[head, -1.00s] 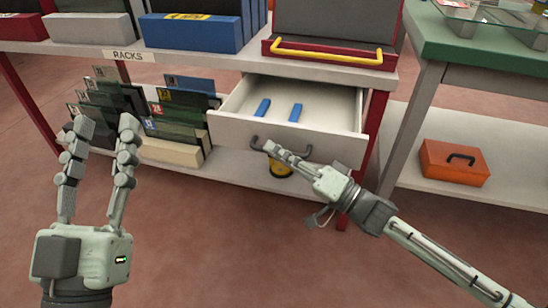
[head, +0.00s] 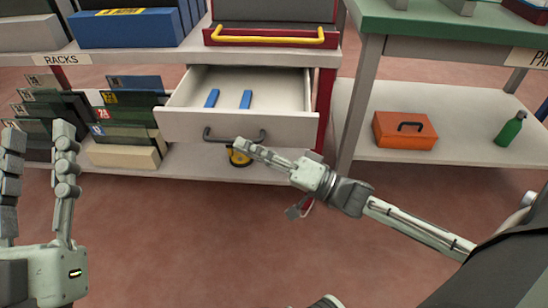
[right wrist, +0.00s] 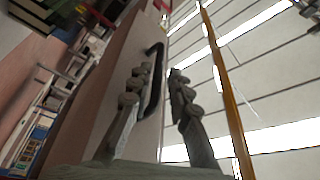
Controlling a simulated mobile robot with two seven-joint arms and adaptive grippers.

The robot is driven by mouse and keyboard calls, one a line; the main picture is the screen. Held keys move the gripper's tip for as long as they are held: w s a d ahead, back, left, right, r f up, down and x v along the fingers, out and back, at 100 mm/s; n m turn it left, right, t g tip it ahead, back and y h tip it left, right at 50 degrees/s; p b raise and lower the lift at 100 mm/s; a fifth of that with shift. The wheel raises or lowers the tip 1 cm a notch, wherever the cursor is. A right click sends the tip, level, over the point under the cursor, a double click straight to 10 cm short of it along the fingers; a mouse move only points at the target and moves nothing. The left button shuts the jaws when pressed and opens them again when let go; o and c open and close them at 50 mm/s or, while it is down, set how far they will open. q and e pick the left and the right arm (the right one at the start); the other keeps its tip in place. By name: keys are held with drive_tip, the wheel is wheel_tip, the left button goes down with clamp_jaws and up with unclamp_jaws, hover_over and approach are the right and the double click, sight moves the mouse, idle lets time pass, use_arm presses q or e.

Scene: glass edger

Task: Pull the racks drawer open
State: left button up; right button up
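The white drawer (head: 180,126) under the bench stands pulled out, with two blue pieces (head: 211,98) inside. Its dark bow handle (head: 207,134) is on the front face. My right gripper (head: 240,145) is at the handle's middle to right part, coming from the lower right. In the right wrist view its fingers (right wrist: 158,72) are apart, with the dark handle (right wrist: 153,90) close beside the left finger. I cannot tell whether they touch. My left gripper (head: 40,133) is open and empty at the left, away from the drawer.
A RACKS label (head: 61,60) is on the shelf edge, above racks of dark panels (head: 120,118). An orange toolbox (head: 404,131) and green bottle (head: 510,129) stand on the right lower shelf. The floor in front is clear.

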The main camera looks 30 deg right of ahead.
drive_tip(key=v, duration=0.7)
drive_tip(key=shift+s+d, duration=0.3)
